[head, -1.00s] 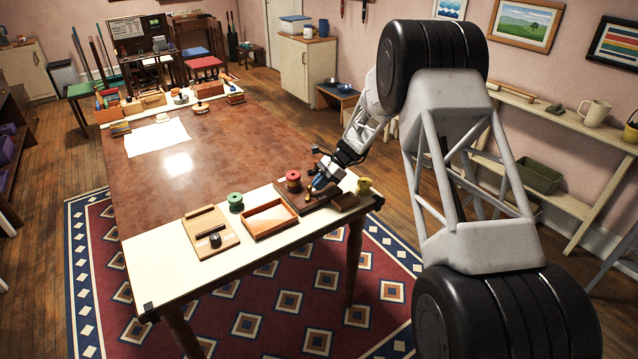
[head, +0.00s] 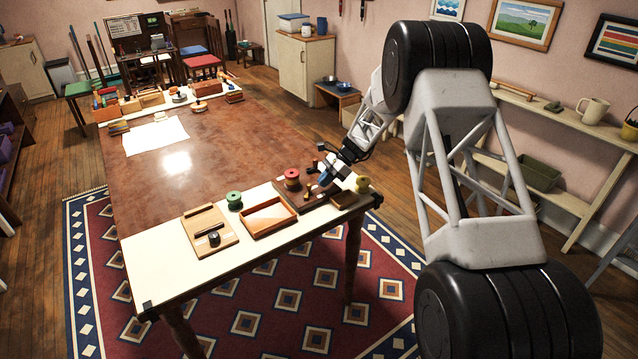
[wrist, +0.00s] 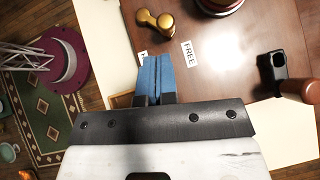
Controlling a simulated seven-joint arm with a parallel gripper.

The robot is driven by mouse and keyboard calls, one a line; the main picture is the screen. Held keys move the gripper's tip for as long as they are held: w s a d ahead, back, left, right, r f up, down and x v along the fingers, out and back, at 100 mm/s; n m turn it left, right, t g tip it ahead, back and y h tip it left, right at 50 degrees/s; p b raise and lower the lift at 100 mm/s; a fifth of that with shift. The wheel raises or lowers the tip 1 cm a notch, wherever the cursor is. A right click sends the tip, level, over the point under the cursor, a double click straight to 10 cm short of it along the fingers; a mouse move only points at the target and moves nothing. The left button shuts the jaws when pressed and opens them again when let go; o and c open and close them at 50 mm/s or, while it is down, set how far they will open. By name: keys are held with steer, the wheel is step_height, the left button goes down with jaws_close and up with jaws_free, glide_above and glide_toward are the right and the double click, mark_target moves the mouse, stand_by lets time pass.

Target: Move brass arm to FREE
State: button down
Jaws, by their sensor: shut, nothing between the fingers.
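The brass arm (wrist: 155,20) shows at the top of the wrist view as a short gold bar with rounded ends on a dark wooden board (wrist: 232,52). A white label reading FREE (wrist: 190,54) lies to its lower right. A second label (wrist: 142,54) is mostly hidden by my fingers. My gripper (wrist: 154,60) has blue fingers, shut and empty, just below the brass arm in the picture and apart from it. In the head view my gripper (head: 324,178) is over the right part of the board (head: 316,200), near a small brass-coloured post (head: 309,188).
A red spool (head: 292,178) stands on the board's back left. A shallow wooden tray (head: 268,218) and a green spool (head: 234,199) are to the left. A yellow piece (head: 362,184) is on the right. A black bracket (wrist: 272,72) shows in the wrist view. The brown tabletop (head: 220,150) is mostly clear.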

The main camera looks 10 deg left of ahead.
steer(key=w+v, duration=0.1)
steer(key=v, duration=1)
steer(key=shift+f, duration=0.2)
steer(key=shift+r, duration=0.1)
steer(key=s+d+r+n+t+h, duration=0.1)
steer(key=s+d+r+n, duration=0.1)
steer(key=s+d+r, duration=0.5)
steer(key=s+d+r+n+t+h, duration=0.15)
steer(key=s+d+r, duration=0.25)
steer(key=s+r, duration=0.65)
steer(key=s+d+r+n+t+h, duration=0.2)
steer(key=s+d+r, duration=0.35)
steer(key=s, duration=0.55)
steer(key=s+d+n+t+h, duration=0.1)
steer(key=s+d, duration=0.2)
steer(key=s, duration=0.8)
steer(key=s+d+n+t+h, duration=0.1)
steer(key=s+d, duration=0.3)
steer(key=s, duration=0.8)
steer(key=s+d+n+t+h, duration=0.1)
steer(key=s+d+n, duration=0.2)
steer(key=s, duration=0.8)
steer(key=shift+s+d, duration=0.3)
